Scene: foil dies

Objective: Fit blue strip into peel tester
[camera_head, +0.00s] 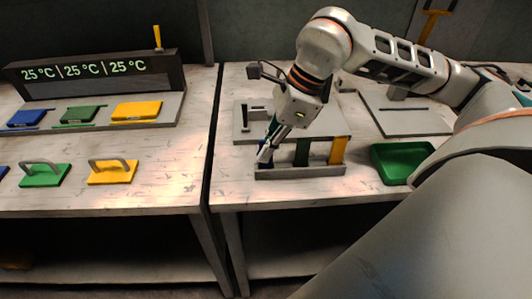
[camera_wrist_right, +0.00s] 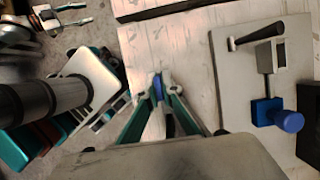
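The blue strip (camera_head: 268,149) is at the left end of the grey rack (camera_head: 312,172), largely covered by my right gripper (camera_head: 265,154). In the right wrist view the gripper's fingertips (camera_wrist_right: 157,88) close around a narrow blue piece, the strip. I cannot tell whether its lower end is still in its slot. Behind the rack is a grey plate (camera_head: 325,124) with an upright fixture, which looks like the peel tester; the wrist view shows its blue knob (camera_wrist_right: 288,121). My left gripper (camera_wrist_right: 72,15) appears small and open in the wrist view, away from these things.
A green strip (camera_head: 303,151) and a yellow strip (camera_head: 338,150) stand close by in the rack. A green tray (camera_head: 392,163) lies to its right. Another grey plate (camera_head: 420,122) is farther right. A dark gap separates the left bench, with its temperature display (camera_head: 90,71).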

